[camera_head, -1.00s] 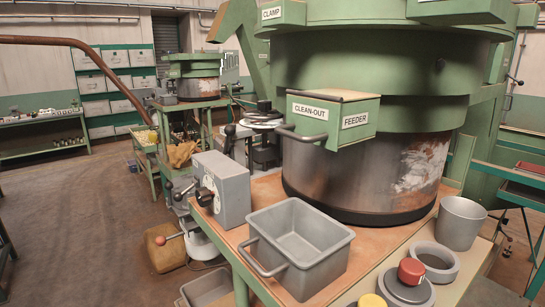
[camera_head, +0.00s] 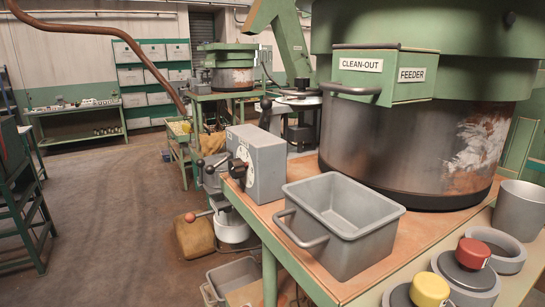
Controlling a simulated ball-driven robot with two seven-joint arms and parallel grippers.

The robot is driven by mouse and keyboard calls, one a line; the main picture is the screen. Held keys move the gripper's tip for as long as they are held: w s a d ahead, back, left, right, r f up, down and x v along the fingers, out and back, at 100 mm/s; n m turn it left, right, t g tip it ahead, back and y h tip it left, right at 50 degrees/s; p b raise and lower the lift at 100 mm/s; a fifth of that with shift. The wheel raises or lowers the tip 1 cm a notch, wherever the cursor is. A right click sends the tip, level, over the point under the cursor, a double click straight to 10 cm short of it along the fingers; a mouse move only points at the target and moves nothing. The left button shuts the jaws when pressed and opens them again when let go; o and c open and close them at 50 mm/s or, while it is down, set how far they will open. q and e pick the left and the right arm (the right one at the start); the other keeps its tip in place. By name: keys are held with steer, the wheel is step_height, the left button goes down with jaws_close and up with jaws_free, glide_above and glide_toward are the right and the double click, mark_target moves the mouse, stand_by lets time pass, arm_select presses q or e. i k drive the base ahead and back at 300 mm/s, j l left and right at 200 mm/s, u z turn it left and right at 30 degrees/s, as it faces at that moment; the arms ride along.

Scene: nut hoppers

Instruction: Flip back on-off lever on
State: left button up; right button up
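A grey control box (camera_head: 265,165) sits on the left edge of the near workbench. A black-knobbed lever (camera_head: 237,169) sticks out from its dial face. Farther left are a lever with a dark ball knob (camera_head: 200,163) and a lever with a red-orange ball (camera_head: 190,217). Another dark knob (camera_head: 266,104) stands up behind the box. I see no on-off label, so I cannot tell which is the back on-off lever or how it is set. Neither of my grippers is in view.
A grey bin (camera_head: 345,218) stands on the near bench beside the big green hopper (camera_head: 405,150). A second machine (camera_head: 228,68) stands behind. The floor (camera_head: 110,220) at left is open, beside a dark green rack (camera_head: 30,235).

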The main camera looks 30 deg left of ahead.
mark_target(210, 169)
steer(key=j+u, duration=0.3)
steer(key=u, duration=0.2)
steer(key=j+u, duration=0.3)
steer(key=u, duration=0.2)
steer(key=i, duration=0.05)
